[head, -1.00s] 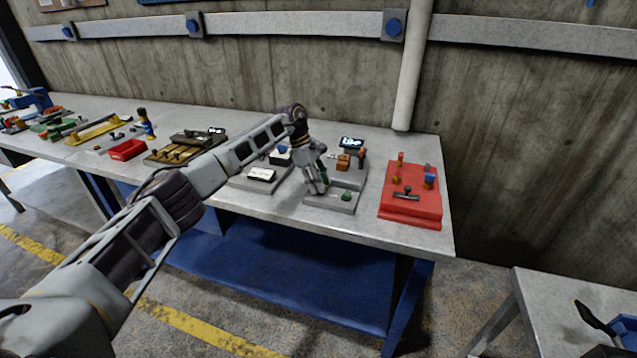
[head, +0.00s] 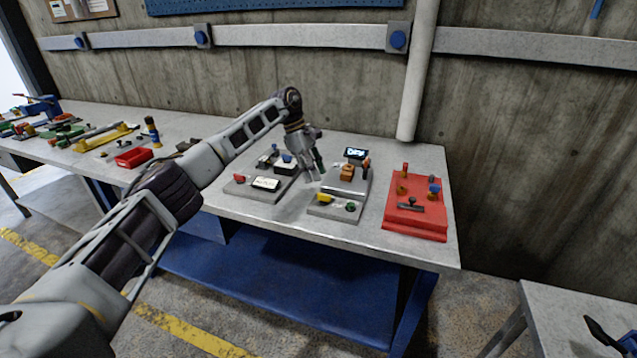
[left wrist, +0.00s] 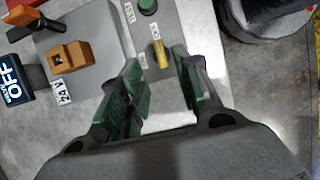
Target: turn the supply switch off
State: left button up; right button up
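A grey panel (head: 318,212) on the bench carries a yellow switch lever (head: 325,198) and a green button (head: 350,207). Behind them, a raised grey part holds an orange block (head: 347,172) and a small lit display (head: 356,153). In the left wrist view the display (left wrist: 14,80) reads OFF, and the yellow lever (left wrist: 160,52) lies just beyond my fingertips. My left gripper (head: 316,178) is open and empty, above the bench beside the panel's left side. Its green-padded fingers (left wrist: 157,80) are apart, with nothing between them. My right gripper is not in view.
A red panel (head: 415,218) with several controls stands to the right. Another grey panel (head: 248,190) with a red knob is left of the gripper. A red tray (head: 134,158) lies farther left. A concrete wall (head: 530,140) closes off the back.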

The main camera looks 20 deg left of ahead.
pick_arm(q)
jog(key=shift+v, duration=2.05)
